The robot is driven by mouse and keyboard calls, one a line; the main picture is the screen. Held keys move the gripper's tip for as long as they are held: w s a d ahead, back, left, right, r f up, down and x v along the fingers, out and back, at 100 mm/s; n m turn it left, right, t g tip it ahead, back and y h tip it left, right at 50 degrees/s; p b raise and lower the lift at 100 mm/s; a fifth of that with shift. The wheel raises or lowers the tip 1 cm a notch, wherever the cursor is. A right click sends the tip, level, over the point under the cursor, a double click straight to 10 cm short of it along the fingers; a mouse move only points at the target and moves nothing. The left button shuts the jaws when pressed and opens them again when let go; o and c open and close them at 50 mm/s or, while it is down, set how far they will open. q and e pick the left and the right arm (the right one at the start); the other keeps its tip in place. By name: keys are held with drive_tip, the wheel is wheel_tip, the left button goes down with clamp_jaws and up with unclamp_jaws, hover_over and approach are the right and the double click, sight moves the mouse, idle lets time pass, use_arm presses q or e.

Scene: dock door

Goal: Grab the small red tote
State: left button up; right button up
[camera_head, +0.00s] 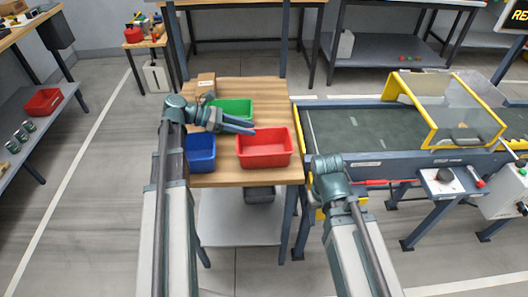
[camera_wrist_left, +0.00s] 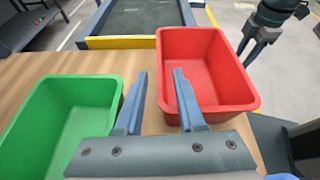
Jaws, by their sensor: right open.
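A small red tote (camera_head: 264,160) stands empty on the wooden bench top, at its front right. In the left wrist view the red tote (camera_wrist_left: 212,75) is right of centre. My left gripper (camera_head: 253,127) is open and empty, pointing right at the tote's back left. In the left wrist view the gap of this gripper (camera_wrist_left: 160,73) spans the tote's near left rim, one finger outside and one overlapping the tote. I cannot tell its height over the rim. My right gripper (camera_wrist_left: 250,50) is open, right of the tote; in the head view its fingers are mostly hidden.
A green tote (camera_head: 236,105) and a blue tote (camera_head: 201,152) share the bench (camera_head: 225,179). A cardboard box (camera_head: 206,82) is at the back. A conveyor (camera_head: 350,135) with a yellow-framed guard stands right. Another red tote (camera_head: 44,101) is on the left shelf.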

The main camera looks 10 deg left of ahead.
sight(260, 134)
use_arm(q)
drive_tip(key=b+x, duration=0.1)
drive_tip(key=x, duration=0.2)
drive_tip(key=shift+d+f, duration=0.25)
drive_tip(key=shift+d, duration=0.1)
drive_tip(key=shift+w+d+f+b, duration=0.15)
drive_tip(key=shift+d+b, duration=0.15)
drive_tip(key=shift+d, duration=0.15)
drive_tip(key=shift+c, duration=0.3)
clamp_jaws()
idle(0.4)
